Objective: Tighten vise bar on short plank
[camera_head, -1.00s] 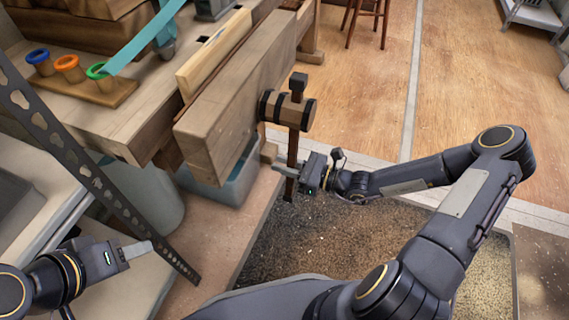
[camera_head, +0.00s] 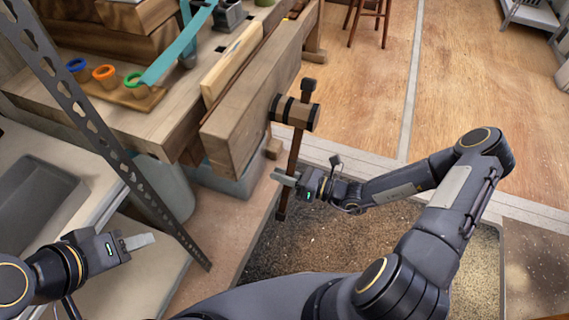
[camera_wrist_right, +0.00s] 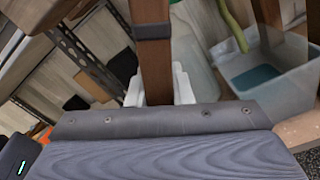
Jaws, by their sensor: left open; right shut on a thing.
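The vise bar (camera_head: 294,160) is a dark wooden rod that hangs down through the round vise screw head (camera_head: 296,112), slightly tilted. My right gripper (camera_head: 284,180) is shut on the lower part of the bar. The bar also shows in the right wrist view (camera_wrist_right: 154,65), running down between pale fingertips. The short plank (camera_head: 232,62) is a light board standing on edge between the bench and the thick wooden vise jaw (camera_head: 262,95). I cannot tell whether the jaw presses on it. My left gripper (camera_head: 138,241) is open and empty at lower left, away from the vise.
The workbench (camera_head: 150,120) carries a rack of coloured rings (camera_head: 105,73) and a teal strip (camera_head: 180,45). A perforated metal post (camera_head: 100,130) stands between my left arm and the bench. A bin (camera_wrist_right: 262,80) sits below. Open floor lies right of the vise.

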